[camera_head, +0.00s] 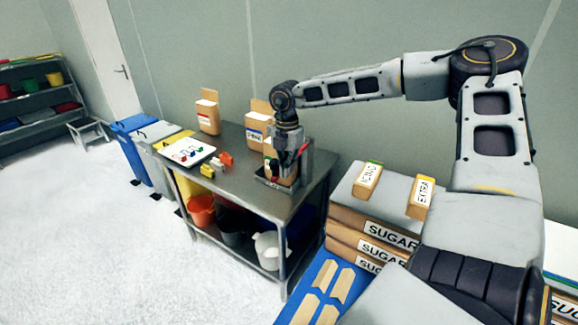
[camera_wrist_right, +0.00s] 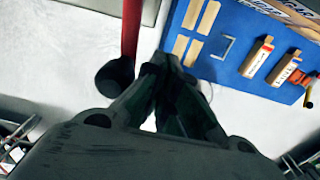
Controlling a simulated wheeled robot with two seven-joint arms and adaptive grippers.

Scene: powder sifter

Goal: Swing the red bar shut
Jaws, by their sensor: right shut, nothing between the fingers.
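The red bar (camera_wrist_right: 131,32) shows in the right wrist view, running down from the top edge to a round black knob (camera_wrist_right: 115,78). My right gripper (camera_wrist_right: 165,66) is shut and empty, with its fingertips just right of the bar and knob; I cannot tell whether they touch. In the head view my right gripper (camera_head: 286,158) reaches down over the right end of the metal table, at a device in a dark tray. A small red part (camera_head: 304,148) shows there beside the fingers, mostly hidden. My left gripper is not in view.
The metal table (camera_head: 245,196) also holds a white board (camera_head: 187,153), small coloured blocks and cardboard packages (camera_head: 208,115). Stacked sugar boxes (camera_head: 345,217) and a blue pallet-like surface (camera_head: 300,285) stand at right. Bins stand left of the table; the floor in front is clear.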

